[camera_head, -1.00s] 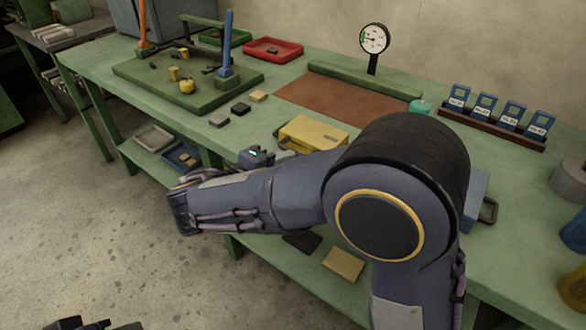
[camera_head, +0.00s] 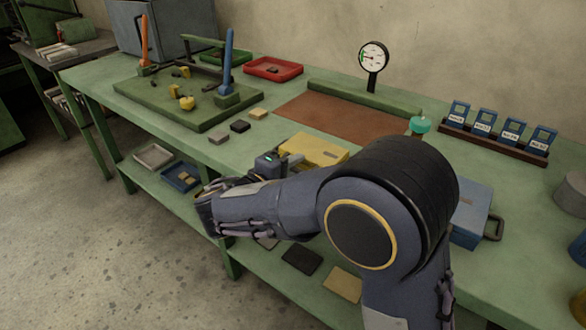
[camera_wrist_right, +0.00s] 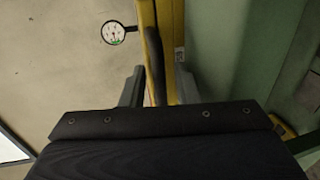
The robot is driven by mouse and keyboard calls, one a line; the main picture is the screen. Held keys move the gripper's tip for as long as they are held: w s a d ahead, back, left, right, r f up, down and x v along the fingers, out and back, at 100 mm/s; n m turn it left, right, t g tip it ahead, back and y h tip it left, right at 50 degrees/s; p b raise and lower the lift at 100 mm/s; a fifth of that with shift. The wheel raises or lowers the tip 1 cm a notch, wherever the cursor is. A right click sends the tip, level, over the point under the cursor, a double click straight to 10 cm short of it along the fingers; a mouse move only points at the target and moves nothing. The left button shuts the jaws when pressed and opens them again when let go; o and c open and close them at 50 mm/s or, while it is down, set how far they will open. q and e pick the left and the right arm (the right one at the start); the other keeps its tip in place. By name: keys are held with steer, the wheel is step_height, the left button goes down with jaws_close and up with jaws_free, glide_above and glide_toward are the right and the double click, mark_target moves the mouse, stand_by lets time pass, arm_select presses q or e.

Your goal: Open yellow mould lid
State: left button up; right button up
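The yellow mould (camera_head: 318,149) sits on the green bench, partly hidden behind my right arm in the head view. It looks shut. My right gripper (camera_head: 284,162) is at the mould's near left side. In the right wrist view the mould's yellow edge (camera_wrist_right: 177,30) runs upright, with a dark handle (camera_wrist_right: 153,65) beside it. The two fingers of my right gripper (camera_wrist_right: 160,86) stand apart on either side of the handle and the edge, with a gap on the left. Contact cannot be told. My left gripper is not in view.
A blue box (camera_head: 470,214) with a handle stands right of my arm. A green board (camera_head: 180,100) with levers, small blocks (camera_head: 239,126) and a red tray (camera_head: 273,69) lie beyond. A brown mat (camera_head: 340,116) and a gauge (camera_head: 373,56) are behind the mould.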

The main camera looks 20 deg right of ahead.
jaws_close()
